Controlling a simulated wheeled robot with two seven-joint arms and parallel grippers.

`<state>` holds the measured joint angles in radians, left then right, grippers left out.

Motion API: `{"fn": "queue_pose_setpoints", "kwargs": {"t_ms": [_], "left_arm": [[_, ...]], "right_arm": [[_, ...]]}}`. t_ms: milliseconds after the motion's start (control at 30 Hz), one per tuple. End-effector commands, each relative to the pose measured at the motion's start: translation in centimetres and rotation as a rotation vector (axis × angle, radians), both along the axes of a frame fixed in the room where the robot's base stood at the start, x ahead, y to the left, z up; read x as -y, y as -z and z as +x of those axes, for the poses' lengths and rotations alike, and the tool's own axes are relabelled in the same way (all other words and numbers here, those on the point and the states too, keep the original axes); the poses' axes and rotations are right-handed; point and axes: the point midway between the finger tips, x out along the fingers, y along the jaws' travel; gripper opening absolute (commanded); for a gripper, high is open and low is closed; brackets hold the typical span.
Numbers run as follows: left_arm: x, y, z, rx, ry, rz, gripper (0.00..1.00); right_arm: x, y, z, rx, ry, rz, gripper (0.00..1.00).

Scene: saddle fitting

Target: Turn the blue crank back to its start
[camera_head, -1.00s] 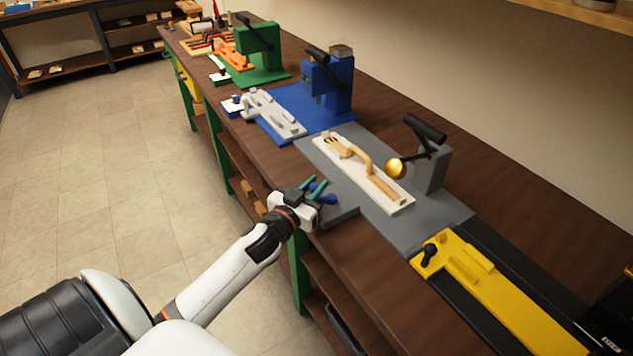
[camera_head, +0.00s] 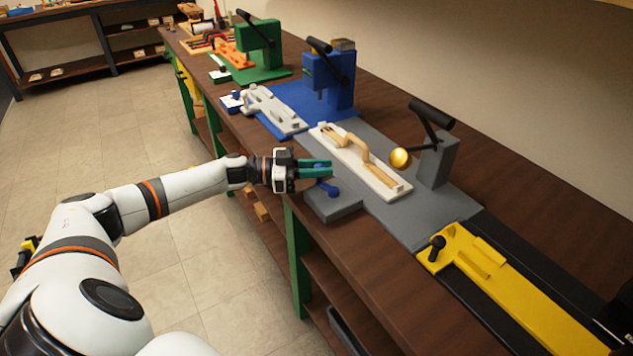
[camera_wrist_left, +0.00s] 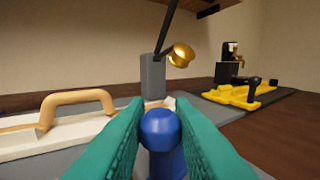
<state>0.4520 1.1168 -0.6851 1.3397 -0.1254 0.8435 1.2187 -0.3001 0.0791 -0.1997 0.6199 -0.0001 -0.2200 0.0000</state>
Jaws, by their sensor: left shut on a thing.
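The blue crank (camera_head: 329,188) sits on a low grey block (camera_head: 333,206) at the front edge of the grey station. My left gripper (camera_head: 318,169) reaches in from the left with its green fingers at the crank. In the left wrist view the round blue knob of the crank (camera_wrist_left: 160,128) stands between the two green fingers, and the gripper (camera_wrist_left: 160,135) is shut on it. The rest of the crank is partly hidden by the fingers. My right gripper does not show.
A white board with a tan handled piece (camera_head: 361,150) lies behind the crank. A grey post (camera_head: 437,160) carries a black lever and a gold ball (camera_head: 400,158). A yellow fixture (camera_head: 480,275) is at the right, a blue press (camera_head: 330,80) farther back.

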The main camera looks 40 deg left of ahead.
Motion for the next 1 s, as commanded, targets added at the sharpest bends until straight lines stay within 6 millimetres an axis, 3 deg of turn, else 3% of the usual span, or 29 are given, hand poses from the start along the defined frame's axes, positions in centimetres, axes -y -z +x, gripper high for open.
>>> {"fn": "queue_pose_setpoints", "kwargs": {"t_ms": [100, 400, 1000], "left_arm": [[-0.1, 0.3, 0.7, 0.006, 0.086, 0.001, 0.0], [0.3, 0.2, 1.2, 0.002, 0.25, 0.0, 0.0], [0.5, 0.1, 1.3, 0.0, 0.315, -0.001, 0.0]], "right_arm": [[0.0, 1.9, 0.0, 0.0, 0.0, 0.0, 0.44], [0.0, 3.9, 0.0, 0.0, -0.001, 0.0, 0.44], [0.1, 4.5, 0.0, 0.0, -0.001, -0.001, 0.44]]}}
